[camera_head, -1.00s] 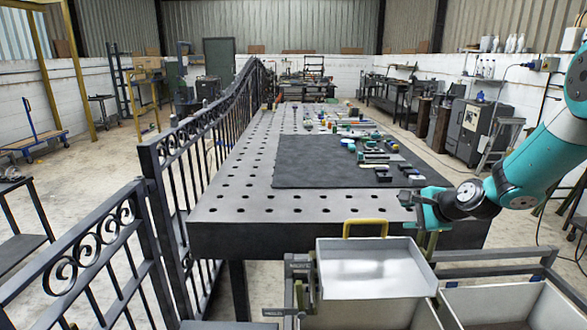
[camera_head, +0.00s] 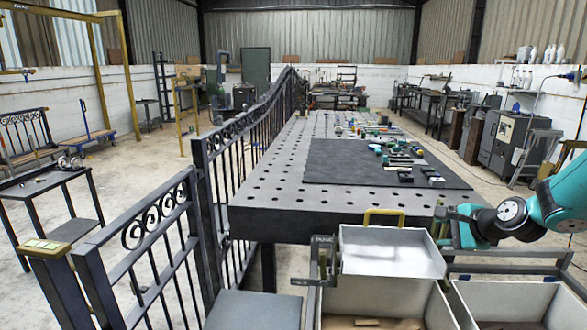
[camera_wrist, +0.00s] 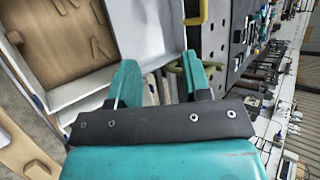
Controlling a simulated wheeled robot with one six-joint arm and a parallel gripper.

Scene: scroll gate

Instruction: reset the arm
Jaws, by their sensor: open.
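My gripper (camera_head: 448,229) is at the right of the head view, beside the right front end of the perforated table (camera_head: 290,205) and near the white tray's right rear corner. In the wrist view its two teal fingers (camera_wrist: 162,74) stand apart, and it is open. An olive clamp-like piece shows close to the right finger (camera_wrist: 186,67); I cannot tell whether they touch. My teal arm reaches in from the right edge of the head view.
A white tray (camera_head: 390,255) with a yellow handle (camera_head: 384,212) sits above open bins (camera_head: 510,300). A dark mat (camera_head: 345,165) with several small parts lies on the table. A black scroll gate (camera_head: 165,220) stands at left. Floor at far left is partly clear.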

